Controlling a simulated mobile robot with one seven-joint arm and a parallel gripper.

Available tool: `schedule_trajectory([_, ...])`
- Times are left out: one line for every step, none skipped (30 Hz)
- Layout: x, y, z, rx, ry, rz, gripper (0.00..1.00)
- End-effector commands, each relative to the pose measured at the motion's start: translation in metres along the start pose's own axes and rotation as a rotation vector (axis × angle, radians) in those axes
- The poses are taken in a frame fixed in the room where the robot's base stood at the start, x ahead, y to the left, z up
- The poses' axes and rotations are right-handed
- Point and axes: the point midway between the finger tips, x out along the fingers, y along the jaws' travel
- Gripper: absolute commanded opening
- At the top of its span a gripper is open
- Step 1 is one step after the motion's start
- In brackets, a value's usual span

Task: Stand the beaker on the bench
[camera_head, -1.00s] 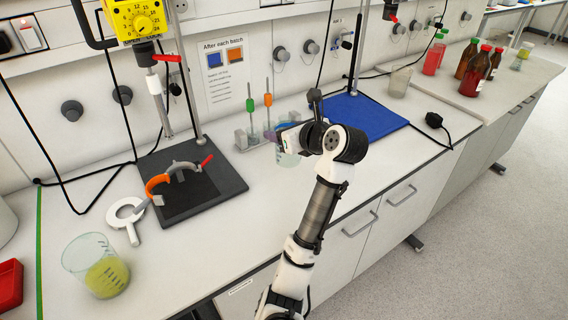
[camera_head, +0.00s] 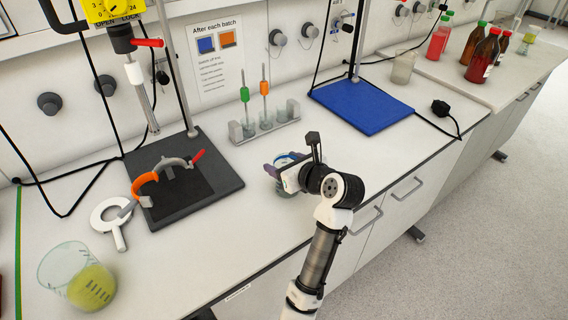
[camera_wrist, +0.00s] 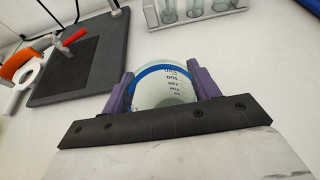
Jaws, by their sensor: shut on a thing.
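A clear beaker with a blue band and printed graduations (camera_wrist: 165,88) is between the purple fingers of my gripper (camera_wrist: 163,92) in the wrist view. The fingers press on it from both sides. In the head view my gripper (camera_head: 281,170) is shut on it over the pale bench (camera_head: 215,240), in front of the small glassware rack. The beaker's lower part (camera_head: 286,191) shows beneath the fingers and looks about upright. I cannot tell whether its base touches the bench.
A rack (camera_head: 268,128) with glassware stands behind. A dark stand base (camera_head: 205,190) with a clamp and a white ring (camera_head: 111,222) are left. A beaker of yellow-green liquid (camera_head: 90,287) is front left. A blue mat (camera_head: 360,105) lies back right. Bench around my gripper is clear.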

Motion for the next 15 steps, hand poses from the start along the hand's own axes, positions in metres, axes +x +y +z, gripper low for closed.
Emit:
schedule_trajectory([-0.0004,-0.0001,0.0013,0.000,0.001,0.000,0.33])
schedule_trajectory([-0.0004,-0.0001,0.0014,0.000,0.001,0.000,0.33])
schedule_trajectory([-0.0004,-0.0002,0.0014,0.000,0.001,0.000,0.33])
schedule_trajectory([-0.0004,-0.0002,0.0014,0.000,0.001,0.000,0.33])
schedule_trajectory([-0.0003,-0.0002,0.0013,0.001,0.001,0.000,0.33])
schedule_trajectory([0.0000,-0.0002,0.0005,0.001,0.002,0.000,0.33])
schedule_trajectory([0.0004,-0.0002,-0.0004,0.001,0.002,0.000,0.33])
schedule_trajectory([0.0008,-0.0002,-0.0014,0.001,0.002,0.000,0.33])
schedule_trajectory([0.0013,-0.0002,-0.0026,0.001,0.002,0.000,0.33])
schedule_trajectory([0.0016,-0.0002,-0.0030,0.001,0.002,0.001,0.62])
schedule_trajectory([0.0015,-0.0003,-0.0027,0.001,0.002,0.000,0.66])
schedule_trajectory([0.0015,-0.0003,-0.0026,0.001,0.002,0.000,0.71])
schedule_trajectory([0.0015,-0.0003,-0.0026,0.001,0.002,0.000,0.75])
schedule_trajectory([0.0015,-0.0003,-0.0026,0.001,0.002,0.000,0.79])
schedule_trajectory([0.0015,-0.0003,-0.0025,0.001,0.002,0.000,0.82])
